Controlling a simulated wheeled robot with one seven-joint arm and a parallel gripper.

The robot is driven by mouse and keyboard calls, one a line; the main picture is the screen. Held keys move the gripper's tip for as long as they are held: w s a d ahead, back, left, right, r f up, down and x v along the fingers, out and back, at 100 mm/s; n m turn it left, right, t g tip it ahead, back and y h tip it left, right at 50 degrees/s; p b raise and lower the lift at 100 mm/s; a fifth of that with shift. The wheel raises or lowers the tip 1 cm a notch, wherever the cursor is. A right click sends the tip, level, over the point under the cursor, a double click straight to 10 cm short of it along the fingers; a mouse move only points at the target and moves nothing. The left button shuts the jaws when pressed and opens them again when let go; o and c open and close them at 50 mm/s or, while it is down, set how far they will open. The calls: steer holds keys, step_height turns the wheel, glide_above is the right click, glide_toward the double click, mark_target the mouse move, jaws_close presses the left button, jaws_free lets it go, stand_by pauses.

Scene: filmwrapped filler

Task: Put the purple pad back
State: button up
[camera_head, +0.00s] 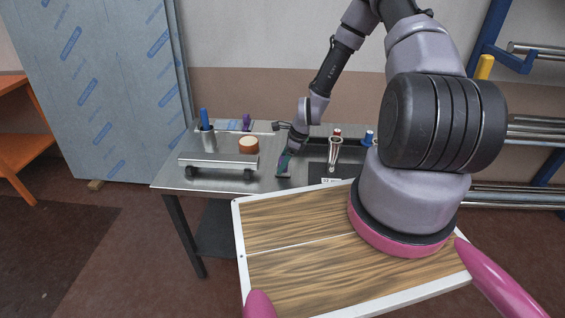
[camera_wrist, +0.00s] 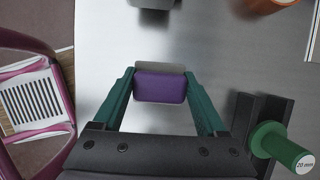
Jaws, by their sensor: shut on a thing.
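The purple pad (camera_wrist: 160,88) is between the two green fingers of my gripper (camera_wrist: 163,103) in the wrist view, with a grey edge showing along its far side. The gripper is shut on it, over the bare metal tabletop. In the head view my gripper (camera_head: 284,162) is low over the middle of the metal table (camera_head: 225,183), pointing down. I cannot tell there whether the pad touches the table, and its purple face does not show clearly.
A metal stand (camera_head: 217,160) at the left bears a blue-handled item in a cup (camera_head: 207,136) and a round tan-topped piece (camera_head: 249,145). A wrench-like tool (camera_head: 334,152) lies right of my gripper. A green cylinder (camera_wrist: 282,147) marked 20 mm is close at the right in the wrist view.

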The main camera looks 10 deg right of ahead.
steer(key=o, duration=1.2)
steer(key=shift+f, duration=0.1)
steer(key=shift+o, duration=0.2)
steer(key=v, duration=1.2)
step_height(320, 180, up, 26)
steer(key=s+d+n+t+h, duration=0.2)
steer(key=s+d+n+h, duration=0.1)
steer(key=n, duration=0.6)
steer(key=s+a+r+n+t, duration=0.1)
steer(key=s+r+n+t, duration=0.2)
steer(key=s+r+n, duration=0.5)
steer(key=s+r, duration=1)
steer(key=r, duration=0.1)
steer(key=shift+t+y, duration=0.4)
